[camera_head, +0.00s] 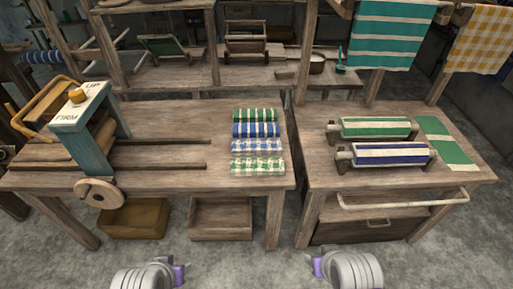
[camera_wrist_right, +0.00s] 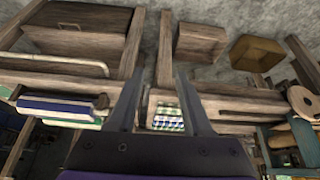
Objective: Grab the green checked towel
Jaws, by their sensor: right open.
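Several folded towels lie in a row at the right end of the left table. The front one is a pale green checked towel (camera_head: 257,167). Behind it are a blue-and-white checked towel (camera_head: 257,147), a blue striped towel (camera_head: 256,130) and a darker green striped or checked towel (camera_head: 256,115). In the right wrist view the towel row (camera_wrist_right: 168,118) shows small and upside down between my fingers. My right gripper (camera_wrist_right: 161,75) is open and empty, well away from the towels. My left gripper is not in view; only arm parts show low in the head view.
The right table (camera_head: 385,187) carries green and blue striped rolls (camera_head: 375,128) and a flat green cloth (camera_head: 443,140). A rail (camera_head: 400,199) juts from its front. Open crates (camera_head: 220,218) sit below.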

